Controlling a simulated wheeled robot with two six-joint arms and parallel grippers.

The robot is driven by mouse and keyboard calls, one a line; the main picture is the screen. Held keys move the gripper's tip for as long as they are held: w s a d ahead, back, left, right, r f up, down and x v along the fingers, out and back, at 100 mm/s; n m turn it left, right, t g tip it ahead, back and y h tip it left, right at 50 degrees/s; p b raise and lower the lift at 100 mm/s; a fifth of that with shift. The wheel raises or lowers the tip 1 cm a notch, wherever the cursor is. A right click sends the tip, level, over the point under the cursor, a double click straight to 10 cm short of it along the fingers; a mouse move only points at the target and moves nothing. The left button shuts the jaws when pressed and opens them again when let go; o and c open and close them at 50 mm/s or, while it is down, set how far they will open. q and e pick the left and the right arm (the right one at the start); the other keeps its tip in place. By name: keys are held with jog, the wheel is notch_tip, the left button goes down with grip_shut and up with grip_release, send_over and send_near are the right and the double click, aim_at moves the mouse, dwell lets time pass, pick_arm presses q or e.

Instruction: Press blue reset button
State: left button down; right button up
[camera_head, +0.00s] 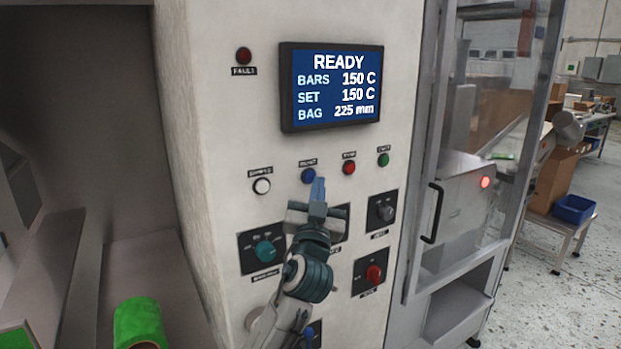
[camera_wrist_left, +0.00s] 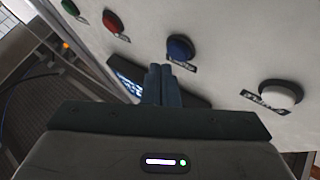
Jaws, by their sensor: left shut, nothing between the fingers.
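The blue button (camera_head: 308,175) sits in the row of buttons on the pale machine panel, under a small label, between a white and a red button. My left gripper (camera_head: 318,186) is shut and empty, with its fingertips just below and right of the blue button in the head view. In the left wrist view the blue button (camera_wrist_left: 180,47) shows just beyond the closed fingertips (camera_wrist_left: 166,70). A gap seems to remain, but I cannot tell its depth exactly. My right gripper is not in view.
A white button (camera_head: 262,186), a red button (camera_head: 349,168) and a green button (camera_head: 383,160) are close by. A screen (camera_head: 336,87) above reads READY. Rotary knobs (camera_head: 265,251) sit below. A glazed cabinet with a handle (camera_head: 433,213) stands to the right.

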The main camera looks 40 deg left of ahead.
pick_arm(q)
jog(key=shift+s+d, duration=0.3)
jog(key=shift+d, duration=0.45)
jog(key=shift+s+d, duration=0.35)
jog(key=shift+d, duration=0.4)
jog(key=shift+s+d, duration=0.3)
jog(key=shift+d, duration=0.45)
jog(key=shift+f, duration=0.1)
